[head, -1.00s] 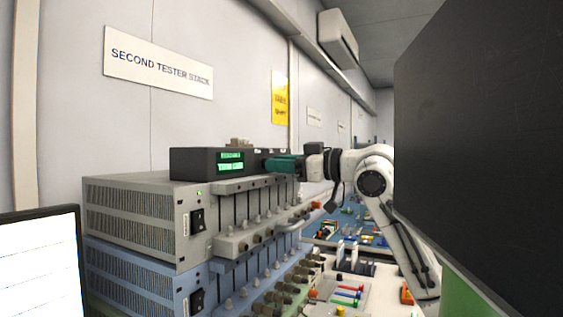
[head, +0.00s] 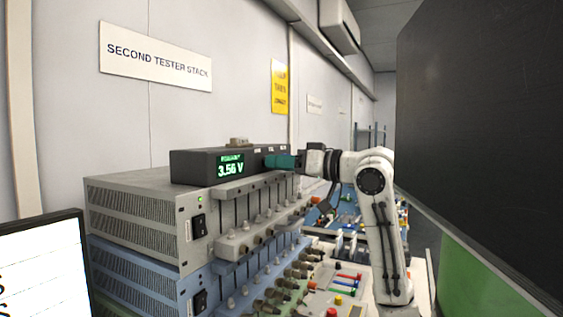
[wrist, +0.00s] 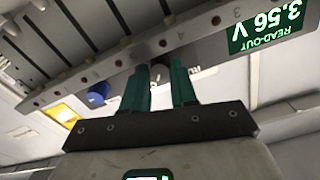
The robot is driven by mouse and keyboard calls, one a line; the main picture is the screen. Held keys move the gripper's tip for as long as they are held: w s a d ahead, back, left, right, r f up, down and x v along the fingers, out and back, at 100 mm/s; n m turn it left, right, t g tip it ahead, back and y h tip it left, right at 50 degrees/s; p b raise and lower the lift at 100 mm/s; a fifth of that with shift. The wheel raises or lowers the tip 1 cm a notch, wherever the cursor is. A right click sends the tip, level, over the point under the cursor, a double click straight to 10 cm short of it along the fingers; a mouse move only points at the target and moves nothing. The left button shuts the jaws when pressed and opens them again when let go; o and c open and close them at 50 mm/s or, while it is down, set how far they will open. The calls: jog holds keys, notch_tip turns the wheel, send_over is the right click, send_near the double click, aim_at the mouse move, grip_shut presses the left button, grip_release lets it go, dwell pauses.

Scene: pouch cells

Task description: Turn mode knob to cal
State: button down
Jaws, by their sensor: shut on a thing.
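A dark read-out box (head: 192,166) sits on top of the grey tester. Its lit green display (head: 230,167) reads 3.56 V, and the same figure shows upside down in the wrist view (wrist: 268,27). My gripper (head: 274,161), with teal fingers, is at the box's front face, right of the display. In the wrist view my gripper (wrist: 160,68) is shut on a dark knob (wrist: 160,74), mostly hidden between the fingertips. Which mark the knob points to cannot be told. Small white labels show above it in the head view.
The grey tester (head: 140,212) stands on a blue one (head: 135,272), with several connectors and cables projecting forward. A blue round part (wrist: 97,97) is beside the fingers in the wrist view. A large dark panel (head: 480,120) fills the right.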

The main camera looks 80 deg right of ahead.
jog(key=c, duration=1.2)
grip_release()
jog(key=shift+o, duration=0.2)
jog(key=shift+s, duration=0.1)
jog(key=b+v, duration=0.1)
jog(key=v, duration=0.9)
jog(key=shift+s, duration=0.35)
jog(key=shift+a+r, duration=0.1)
